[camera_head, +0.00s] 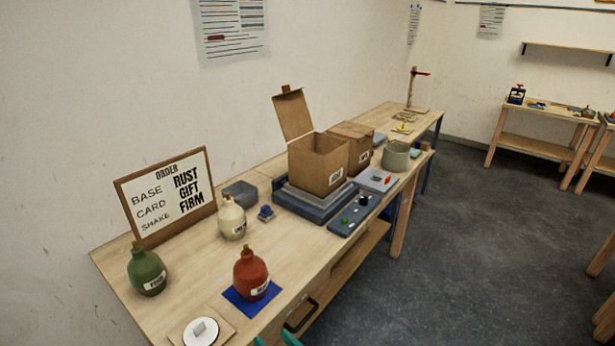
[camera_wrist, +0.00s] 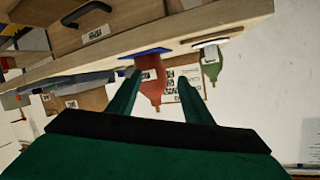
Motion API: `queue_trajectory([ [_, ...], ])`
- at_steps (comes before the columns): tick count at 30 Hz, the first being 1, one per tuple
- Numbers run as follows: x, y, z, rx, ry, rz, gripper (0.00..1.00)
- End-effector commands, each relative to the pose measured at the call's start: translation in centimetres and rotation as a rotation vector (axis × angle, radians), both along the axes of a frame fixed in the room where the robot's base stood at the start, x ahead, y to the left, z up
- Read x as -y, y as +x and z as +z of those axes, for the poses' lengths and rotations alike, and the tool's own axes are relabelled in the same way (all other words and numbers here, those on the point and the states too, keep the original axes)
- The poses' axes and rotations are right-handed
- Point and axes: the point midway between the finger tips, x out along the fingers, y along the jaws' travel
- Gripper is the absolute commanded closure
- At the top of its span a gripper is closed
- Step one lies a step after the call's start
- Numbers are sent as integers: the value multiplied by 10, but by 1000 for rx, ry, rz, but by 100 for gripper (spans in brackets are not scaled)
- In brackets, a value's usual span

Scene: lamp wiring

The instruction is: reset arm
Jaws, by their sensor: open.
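My gripper (camera_head: 276,340) shows only as two green fingertips at the bottom edge of the head view, in front of the table (camera_head: 195,275). In the wrist view my gripper (camera_wrist: 158,84) is open, its two green fingers apart with nothing held between them. The red bottle (camera_head: 251,275) stands on a blue square mat (camera_head: 236,303). In the wrist view, where the scene appears upside down, the red bottle (camera_wrist: 150,72) shows beyond and between the fingers. The rest of my arm is hidden in the head view.
A green bottle (camera_head: 147,273), a cream bottle (camera_head: 232,220) and an order sign (camera_head: 165,198) stand on the table. An open cardboard box (camera_head: 318,168) sits on a blue-grey base farther back. A white disc (camera_head: 201,331) lies near the front. Dark floor (camera_head: 460,250) is clear at right.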

Motion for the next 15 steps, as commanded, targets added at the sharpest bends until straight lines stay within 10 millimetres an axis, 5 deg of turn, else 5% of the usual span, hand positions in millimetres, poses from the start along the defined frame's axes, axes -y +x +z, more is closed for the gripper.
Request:
queue_trajectory([
  [6, 17, -35, -56, -54, 18, -202, 54],
  [15, 43, -104, -105, -68, -38, -419, 54],
])
